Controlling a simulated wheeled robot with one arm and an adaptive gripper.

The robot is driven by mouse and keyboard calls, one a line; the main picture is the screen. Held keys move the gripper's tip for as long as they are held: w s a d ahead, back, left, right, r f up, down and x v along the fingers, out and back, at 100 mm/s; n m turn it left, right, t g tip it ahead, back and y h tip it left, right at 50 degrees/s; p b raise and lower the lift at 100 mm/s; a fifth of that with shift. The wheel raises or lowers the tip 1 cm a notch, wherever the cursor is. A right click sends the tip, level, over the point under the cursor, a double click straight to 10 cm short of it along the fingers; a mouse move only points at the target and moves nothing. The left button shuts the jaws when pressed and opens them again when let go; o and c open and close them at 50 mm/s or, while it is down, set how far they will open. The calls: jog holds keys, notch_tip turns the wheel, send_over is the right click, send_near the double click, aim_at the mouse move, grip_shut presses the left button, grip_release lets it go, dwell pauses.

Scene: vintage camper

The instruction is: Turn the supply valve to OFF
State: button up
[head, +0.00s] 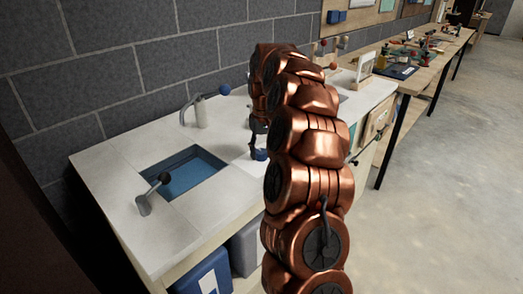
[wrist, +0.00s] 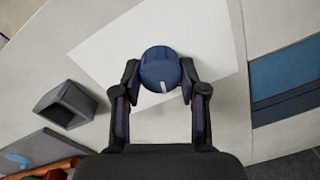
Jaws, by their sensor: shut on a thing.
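The supply valve appears to be a round blue knob (wrist: 160,68) with a white pointer mark, set over a white sheet or plate (wrist: 105,57) on the counter. In the wrist view the mark points down toward my gripper's base, slightly right. My gripper (wrist: 160,82) is shut on the knob, one finger on each side. In the head view the blue knob (head: 260,155) shows low beside my arm, which hides much of the area around it. No ON or OFF lettering is readable.
A blue-lined sink (head: 190,172) is in the counter (head: 110,165) left of my arm. Levers with a dark knob (head: 164,178) and a blue knob (head: 224,89) stand near it. A grey open box (wrist: 65,104) is left of my gripper.

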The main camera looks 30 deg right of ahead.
aim_at(263, 150)
jog(key=shift+w+r+n, duration=0.1)
jog(key=shift+n, duration=1.5)
jog(key=o, duration=1.1)
jog(key=shift+o, duration=0.2)
jog(key=r, duration=0.9)
jog(key=shift+d, duration=0.2)
jog(key=shift+d+r, duration=0.15)
jog(key=shift+r, duration=1.15)
